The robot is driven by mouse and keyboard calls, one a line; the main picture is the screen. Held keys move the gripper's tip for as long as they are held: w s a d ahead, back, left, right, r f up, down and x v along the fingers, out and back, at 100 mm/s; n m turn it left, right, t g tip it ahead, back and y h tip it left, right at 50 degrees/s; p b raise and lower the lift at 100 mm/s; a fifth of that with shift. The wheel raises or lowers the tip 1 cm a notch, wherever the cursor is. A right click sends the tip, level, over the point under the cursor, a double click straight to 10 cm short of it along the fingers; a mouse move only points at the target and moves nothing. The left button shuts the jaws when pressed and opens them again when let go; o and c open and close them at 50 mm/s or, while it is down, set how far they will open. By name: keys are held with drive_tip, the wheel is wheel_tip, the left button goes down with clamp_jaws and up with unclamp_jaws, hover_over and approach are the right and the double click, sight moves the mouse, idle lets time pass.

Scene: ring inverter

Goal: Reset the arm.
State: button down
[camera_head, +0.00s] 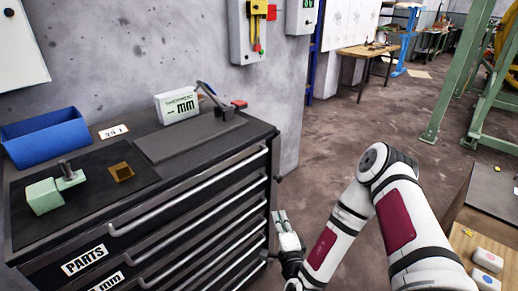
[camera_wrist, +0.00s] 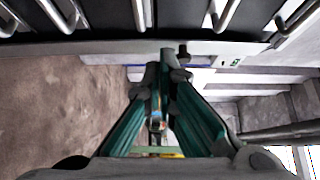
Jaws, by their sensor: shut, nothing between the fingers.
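My arm, white with dark bands and maroon panels, is bent at the elbow in the right half of the head view. My gripper (camera_head: 280,215) is at the end of the forearm, low beside the right side of the dark drawer cabinet (camera_head: 262,140). Its fingers point upward in the picture. In the wrist view my gripper (camera_wrist: 161,65) has its two fingers converging, shut with nothing held. I cannot tell whether it touches the cabinet.
On the cabinet are a blue bin (camera_head: 45,138), a pale green block part (camera_head: 45,195), a small brown square piece (camera_head: 121,172) and a white mm box (camera_head: 178,105). Drawer handles (camera_head: 190,190) stick out in front. A wooden-sided bench (camera_head: 455,215) stands at right. Open floor (camera_head: 335,140) lies behind my arm.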

drive_tip(key=w+a+r+n+y, duration=0.1)
drive_tip(key=a+r+y, duration=0.25)
drive_tip(key=r, duration=0.25)
drive_tip(key=a+r+n+y, duration=0.2)
drive_tip(key=r+y, duration=0.2)
drive_tip(key=r, duration=0.3)
drive_tip(key=s+a+r+n+g+y, duration=0.6)
drive_tip(key=s+r+n+g, duration=0.15)
drive_tip(key=r+g, duration=0.2)
drive_tip(key=s+a+r+n+g+y, duration=0.5)
drive_tip(key=s+r+n+g, duration=0.1)
drive_tip(key=s+r+g, duration=0.3)
drive_tip(key=s+d+r+n+g+h, duration=0.1)
drive_tip(key=s+d+n+g+h, duration=0.1)
drive_tip(key=s+h, duration=0.45)
drive_tip(key=s+d+n+g+h, duration=0.2)
drive_tip(key=s+d+g+h, duration=0.1)
drive_tip(key=s, duration=0.7)
drive_tip(key=s+d+m+t+h, duration=0.25)
drive_tip(key=d+t+h, duration=0.2)
drive_tip(key=d, duration=0.55)
drive_tip(key=s+d+m+t+h, duration=0.1)
drive_tip(key=s+d+t+h, duration=0.25)
drive_tip(key=d+h, duration=0.4)
wheel_tip(320, 180, up, 14)
drive_tip(key=d+t+y+p, duration=0.1)
drive_tip(key=p, duration=1.2)
drive_tip(key=shift+s+d+t, duration=0.2)
drive_tip(key=shift+d+t, duration=0.1)
drive_tip(key=shift+t, duration=0.05)
